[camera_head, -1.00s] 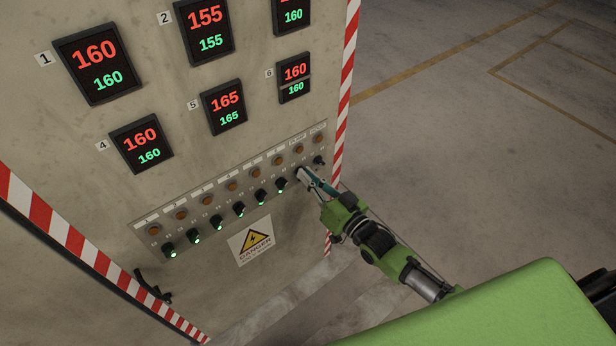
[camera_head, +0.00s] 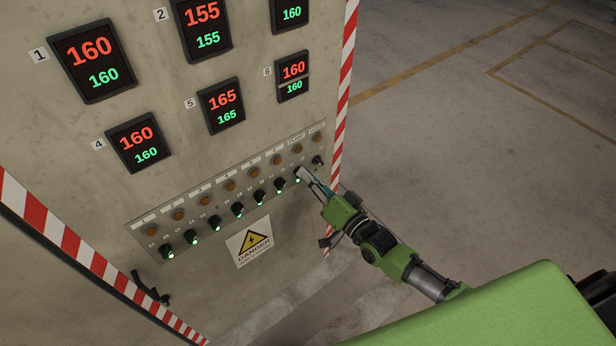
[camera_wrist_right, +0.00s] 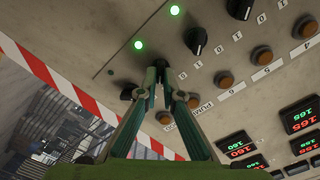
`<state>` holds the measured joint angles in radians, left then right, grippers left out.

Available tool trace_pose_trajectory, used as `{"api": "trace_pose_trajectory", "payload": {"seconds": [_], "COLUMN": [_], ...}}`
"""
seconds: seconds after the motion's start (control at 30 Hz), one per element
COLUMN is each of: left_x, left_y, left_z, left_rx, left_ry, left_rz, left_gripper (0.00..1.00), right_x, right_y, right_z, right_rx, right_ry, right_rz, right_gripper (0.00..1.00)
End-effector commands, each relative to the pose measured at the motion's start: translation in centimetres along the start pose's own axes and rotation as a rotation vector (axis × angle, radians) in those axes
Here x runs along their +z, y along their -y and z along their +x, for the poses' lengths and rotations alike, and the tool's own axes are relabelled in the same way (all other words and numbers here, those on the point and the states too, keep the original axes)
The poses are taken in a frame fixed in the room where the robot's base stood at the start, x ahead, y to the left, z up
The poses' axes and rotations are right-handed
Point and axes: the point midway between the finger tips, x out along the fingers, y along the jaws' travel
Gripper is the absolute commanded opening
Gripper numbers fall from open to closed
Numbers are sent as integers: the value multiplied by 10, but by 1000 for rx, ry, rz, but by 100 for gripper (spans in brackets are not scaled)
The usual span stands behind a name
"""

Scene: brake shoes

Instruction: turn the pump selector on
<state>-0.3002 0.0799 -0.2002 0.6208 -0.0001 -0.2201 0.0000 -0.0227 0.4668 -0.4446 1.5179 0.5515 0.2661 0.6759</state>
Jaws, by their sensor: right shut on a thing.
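The pump selector (camera_head: 297,175) is a small black knob, second from the right in the bottom row of the panel. My right gripper (camera_head: 303,174) is shut on it, its fingertips against the panel. In the right wrist view the two fingers (camera_wrist_right: 162,68) meet over the knob and hide most of it. The label reading PUMP (camera_wrist_right: 199,108) and an orange lamp (camera_wrist_right: 193,100) are beside the fingers. A green light (camera_wrist_right: 139,45) glows by the gripped knob. My left gripper is not in view.
Several other black selectors (camera_head: 238,209) with green lights run left along the row. Another black knob (camera_head: 318,160) sits close on the right, near the striped edge (camera_head: 341,110). Digital displays (camera_head: 222,104) are above, and a danger sign (camera_head: 250,241) is below.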

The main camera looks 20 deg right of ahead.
Motion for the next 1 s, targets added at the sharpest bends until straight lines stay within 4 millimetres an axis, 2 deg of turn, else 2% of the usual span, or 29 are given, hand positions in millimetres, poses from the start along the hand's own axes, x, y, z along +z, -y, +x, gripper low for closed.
{"api": "trace_pose_trajectory", "payload": {"seconds": [0.27,0.3,0.33,0.7,0.87,1.0], "left_x": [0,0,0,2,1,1], "left_y": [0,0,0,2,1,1], "left_z": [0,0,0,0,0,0], "left_rx": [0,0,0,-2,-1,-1], "left_ry": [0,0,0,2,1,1], "left_rz": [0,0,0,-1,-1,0], "left_gripper": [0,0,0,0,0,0], "right_x": [0,0,0,0,2,2], "right_y": [0,0,0,0,-1,-1], "right_z": [0,0,0,-2,-20,-50], "right_rx": [1,1,1,1,3,3], "right_ry": [1,1,1,1,3,4], "right_rz": [3,3,3,1,2,2], "right_gripper": [0,17,24,24,24,24]}}
